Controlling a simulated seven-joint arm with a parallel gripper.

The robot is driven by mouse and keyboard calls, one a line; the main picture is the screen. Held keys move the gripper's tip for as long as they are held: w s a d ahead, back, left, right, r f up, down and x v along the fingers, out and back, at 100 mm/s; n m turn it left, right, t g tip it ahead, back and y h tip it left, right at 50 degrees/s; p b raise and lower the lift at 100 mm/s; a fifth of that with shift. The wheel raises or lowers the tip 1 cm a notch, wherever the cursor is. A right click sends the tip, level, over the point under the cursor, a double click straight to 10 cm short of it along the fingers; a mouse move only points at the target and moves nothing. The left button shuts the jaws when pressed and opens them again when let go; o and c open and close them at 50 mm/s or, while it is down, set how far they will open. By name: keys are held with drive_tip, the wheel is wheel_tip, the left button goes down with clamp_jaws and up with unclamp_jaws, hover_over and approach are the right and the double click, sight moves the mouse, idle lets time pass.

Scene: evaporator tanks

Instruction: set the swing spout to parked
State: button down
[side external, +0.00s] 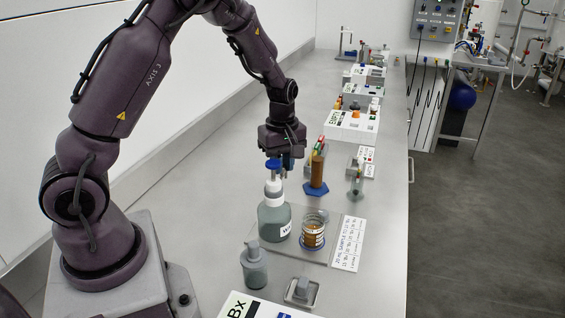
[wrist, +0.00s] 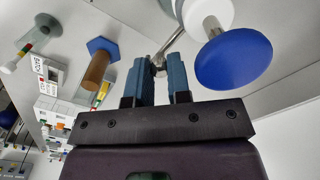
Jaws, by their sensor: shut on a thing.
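The pump bottle (side external: 275,221) stands on a grey tray, with a white collar and a blue pump top (side external: 273,163). In the wrist view the blue top (wrist: 233,62) is a large disc at upper right. The thin metal swing spout (wrist: 174,43) runs from the bottle's white collar down-left to a knobbed end. My gripper (wrist: 160,70) has its two blue fingers on either side of that end, shut on the spout. In the side view my gripper (side external: 287,162) points down beside the pump top and hides the spout.
A small cup of amber liquid with rings (side external: 313,235) stands right of the bottle on the tray (side external: 318,259). A grey dispenser (side external: 254,268) is in front. A brown cylinder on a blue hexagonal base (side external: 316,189) stands behind. The bench is clear at left.

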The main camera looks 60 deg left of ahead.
drive_tip(key=c, duration=1.1)
unclamp_jaws()
drive_tip(key=shift+o, duration=0.2)
wheel_tip(320, 180, up, 13)
drive_tip(key=s+d+r+m+t, duration=0.2)
drive_tip(key=s+d+r+m, duration=0.1)
drive_tip(key=s+d+m, duration=0.4)
drive_tip(key=s+d+r+m+t, duration=0.3)
drive_tip(key=s+d+m, duration=0.4)
drive_tip(key=s+m, duration=0.3)
drive_tip(key=shift+s+r+m+t, duration=0.35)
drive_tip(key=shift+r+m, duration=0.25)
drive_tip(key=shift+r, duration=0.15)
